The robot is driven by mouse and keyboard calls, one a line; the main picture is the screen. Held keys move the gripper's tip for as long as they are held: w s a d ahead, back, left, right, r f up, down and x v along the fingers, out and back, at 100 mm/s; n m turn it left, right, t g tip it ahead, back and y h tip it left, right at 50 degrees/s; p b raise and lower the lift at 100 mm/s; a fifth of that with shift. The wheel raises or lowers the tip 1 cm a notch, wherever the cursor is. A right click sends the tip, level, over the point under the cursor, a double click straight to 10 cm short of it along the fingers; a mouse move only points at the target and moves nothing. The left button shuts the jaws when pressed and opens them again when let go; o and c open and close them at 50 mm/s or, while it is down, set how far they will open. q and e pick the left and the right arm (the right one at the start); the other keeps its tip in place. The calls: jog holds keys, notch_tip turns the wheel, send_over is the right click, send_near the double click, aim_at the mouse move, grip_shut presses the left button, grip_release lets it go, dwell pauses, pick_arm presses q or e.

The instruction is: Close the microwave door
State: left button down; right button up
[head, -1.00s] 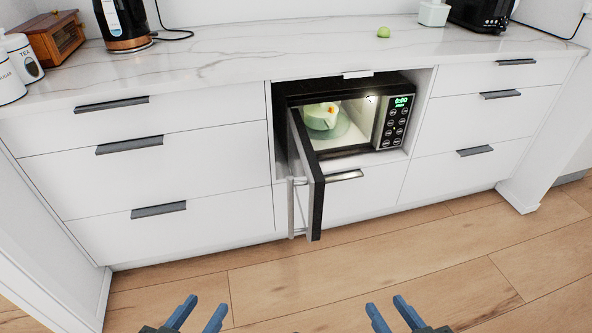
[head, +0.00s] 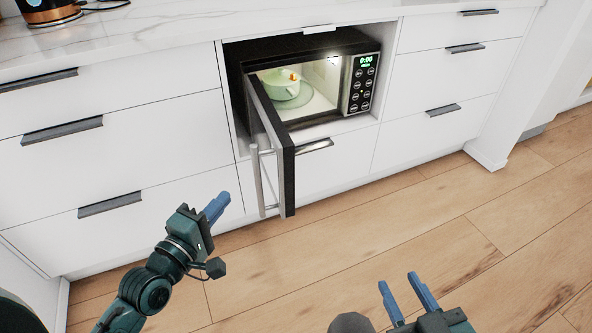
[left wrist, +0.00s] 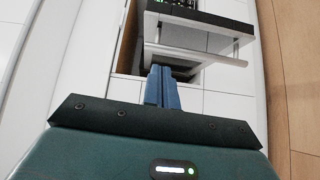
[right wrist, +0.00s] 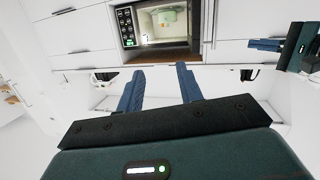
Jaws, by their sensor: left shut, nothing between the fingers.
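The black microwave (head: 318,72) sits in a niche in the white cabinets, lit inside, with a green pot (head: 287,92) on its plate. Its door (head: 287,160) is open and swung outward, with a silver bar handle (head: 261,182) on its left face. My left gripper (head: 217,206) is shut and empty, left of the handle and apart from it. In the left wrist view its blue fingers (left wrist: 162,90) are together, with the handle (left wrist: 195,55) ahead of them. My right gripper (head: 408,290) is open and empty over the floor, right of the door. The microwave also shows in the right wrist view (right wrist: 127,28).
White drawers with dark handles (head: 62,130) flank the niche on both sides. A marble counter (head: 170,35) runs above, with a kettle (head: 48,8) at the upper left. The wooden floor (head: 400,225) in front is clear.

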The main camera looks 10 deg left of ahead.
pick_arm(q)
jog(key=w, duration=0.2)
jog(key=b, duration=0.3)
send_near(276, 154)
jog(key=w, duration=0.5)
jog(key=shift+w+d+f+n, duration=0.2)
jog(key=shift+w+d+n, duration=0.15)
jog(key=shift+d, duration=0.4)
pick_arm(e)
jog(key=shift+a+n+t+y, duration=0.5)
jog(key=shift+n+t+y, duration=0.15)
jog(key=shift+t, duration=0.35)
pick_arm(q)
jog(key=shift+w, duration=0.1)
pick_arm(e)
jog(key=shift+w+d, duration=0.1)
